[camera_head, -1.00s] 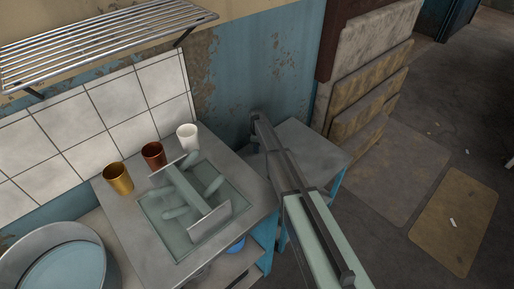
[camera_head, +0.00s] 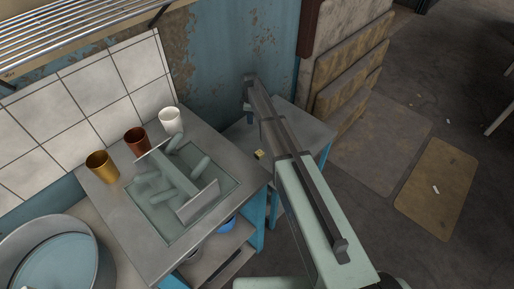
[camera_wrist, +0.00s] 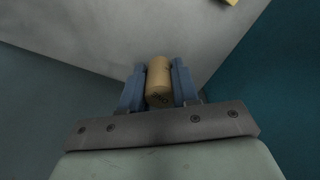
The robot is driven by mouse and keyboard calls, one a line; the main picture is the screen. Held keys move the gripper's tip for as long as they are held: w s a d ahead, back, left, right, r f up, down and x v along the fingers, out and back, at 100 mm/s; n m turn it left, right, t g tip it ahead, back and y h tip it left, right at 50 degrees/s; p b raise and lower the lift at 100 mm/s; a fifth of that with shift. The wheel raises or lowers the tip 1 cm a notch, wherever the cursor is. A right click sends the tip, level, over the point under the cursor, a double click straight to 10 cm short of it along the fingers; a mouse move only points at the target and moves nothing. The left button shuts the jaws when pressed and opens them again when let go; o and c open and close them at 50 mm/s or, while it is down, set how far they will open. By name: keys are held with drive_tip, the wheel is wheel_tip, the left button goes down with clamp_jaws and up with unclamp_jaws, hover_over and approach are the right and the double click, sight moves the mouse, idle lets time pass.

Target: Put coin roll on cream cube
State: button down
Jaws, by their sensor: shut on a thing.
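My gripper (camera_wrist: 158,72) is shut on a tan, cylindrical coin roll (camera_wrist: 159,86), which sits between its two blue fingers in the wrist view. In the head view my gripper (camera_head: 250,117) is at the far end of my arm, over the grey side table; the roll cannot be made out there. A small cream cube (camera_head: 259,154) lies on that table, right beside my arm in the picture. It also shows, cut off, at the top edge of the wrist view (camera_wrist: 231,2), ahead and to the right of the roll.
The grey side table (camera_head: 309,131) has free room around the cube. A blue wall stands behind.

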sight(260, 153)
drive_tip(key=s+d+r+m, duration=0.2)
drive_tip(key=s+d+m, duration=0.15)
drive_tip(key=s, duration=0.95)
drive_tip(key=shift+w+d+f+m, duration=0.15)
drive_tip(key=shift+f+m, duration=0.5)
drive_tip(key=shift+f, duration=1.8)
drive_tip(key=shift+w+a+f+m, duration=0.1)
drive_tip(key=shift+f+m, duration=0.5)
drive_tip(key=shift+f, duration=1.8)
drive_tip(key=shift+f, duration=0.15)
drive_tip(key=c, duration=0.8)
unclamp_jaws()
wheel_tip(260, 153, up, 12)
drive_tip(key=shift+r, duration=0.15)
drive_tip(key=shift+s+d, duration=0.1)
